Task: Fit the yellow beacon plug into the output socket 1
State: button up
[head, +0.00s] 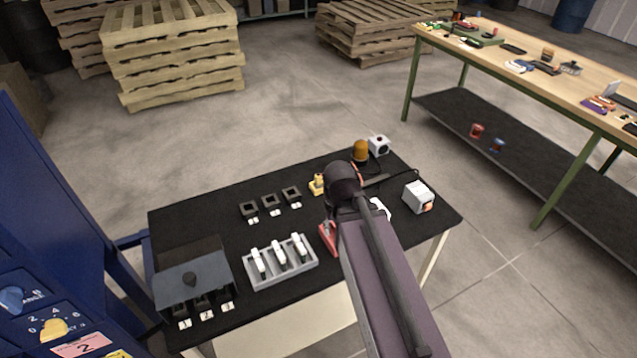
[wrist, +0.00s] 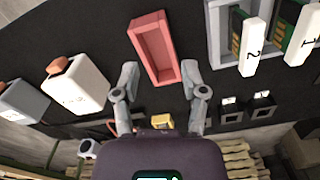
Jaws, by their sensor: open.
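The yellow beacon plug (head: 318,184) stands on the black table, just left of my arm in the head view. In the wrist view a yellow block, apparently this plug (wrist: 162,122), shows past the housing between my fingers. My gripper (wrist: 160,75) is open and empty, with a red tray (wrist: 143,27) just ahead of its fingertips. Several small black sockets with white labels stand in a row at the table's back, including the left one (head: 249,208); two also show in the wrist view (wrist: 262,104). Their numbers are too small to read. The fingers are hidden in the head view.
A grey rack (head: 281,281) holds numbered cards. A dark hooded box (head: 195,278) stands front left. An amber beacon (head: 361,150), a white box (head: 378,145) and a box with an orange button (head: 418,196) stand right. A blue cabinet (head: 50,210) borders the left.

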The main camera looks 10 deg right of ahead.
jog(key=shift+o, duration=1.1)
notch_tip(320, 180, up, 8)
jog(key=n+p, duration=0.3)
jog(key=p, duration=0.5)
send_over(318, 175)
jog(key=shift+w+f, duration=0.1)
jog(key=shift+f, duration=0.05)
notch_tip(318, 175, down, 9)
jog(key=b, duration=0.9)
jog(key=shift+f+b, duration=2.45)
jog(key=shift+b, duration=0.1)
grip_shut()
